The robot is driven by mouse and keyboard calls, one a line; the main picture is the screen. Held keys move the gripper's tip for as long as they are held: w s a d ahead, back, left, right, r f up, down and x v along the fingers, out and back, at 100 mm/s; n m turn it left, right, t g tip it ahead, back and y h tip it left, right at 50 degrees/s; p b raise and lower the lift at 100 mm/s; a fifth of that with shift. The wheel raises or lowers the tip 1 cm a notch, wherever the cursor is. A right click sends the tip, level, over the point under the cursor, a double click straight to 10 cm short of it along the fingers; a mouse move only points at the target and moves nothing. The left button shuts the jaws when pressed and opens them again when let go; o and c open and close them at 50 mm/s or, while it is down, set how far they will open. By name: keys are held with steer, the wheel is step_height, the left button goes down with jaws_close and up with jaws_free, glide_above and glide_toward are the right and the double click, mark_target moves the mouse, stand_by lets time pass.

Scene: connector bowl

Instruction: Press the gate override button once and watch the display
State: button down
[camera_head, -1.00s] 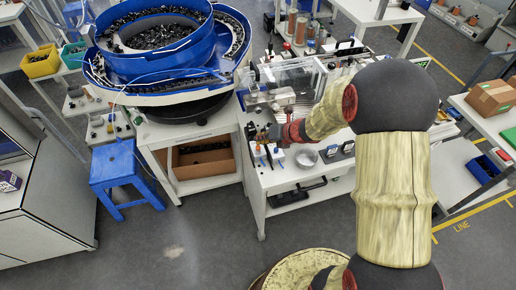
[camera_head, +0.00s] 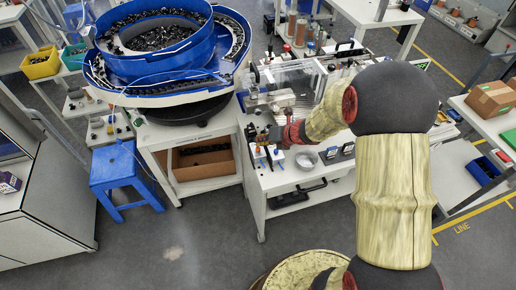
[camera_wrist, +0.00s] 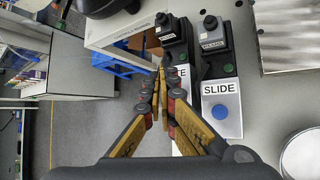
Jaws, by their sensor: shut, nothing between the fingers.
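My gripper (camera_wrist: 161,78) is shut and empty, its fingertips together in the wrist view. It hangs over a white control box (camera_wrist: 183,76) whose label shows only the letters "TE"; the fingers hide the rest of the label and the button. To its right stands a white box labelled SLIDE (camera_wrist: 222,92) with a blue button (camera_wrist: 220,112). In the head view my gripper (camera_head: 275,132) is at the front left of the white bench, just above the small white button boxes (camera_head: 277,155). I cannot tell whether the fingertips touch anything. No readable display shows.
Black units with knobs (camera_wrist: 212,38) stand behind the boxes. A round metal dish (camera_wrist: 302,155) is at the right. A blue bowl feeder (camera_head: 160,40) full of dark parts stands left of the bench, and a blue stool (camera_head: 118,170) is on the floor.

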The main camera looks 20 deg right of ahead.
mark_target(260, 148)
steer(key=shift+f, duration=0.1)
steer(key=shift+f, duration=0.3)
steer(key=shift+f+b, duration=0.55)
steer(key=shift+b, duration=0.05)
stand_by(0.9)
steer(key=shift+r, duration=0.1)
steer(key=shift+r+p, duration=0.85)
steer(key=shift+p, duration=0.05)
steer(key=shift+r, duration=0.1)
step_height(260, 148, up, 5)
steer(key=p, duration=0.4)
steer(key=shift+p, duration=0.4)
stand_by(0.5)
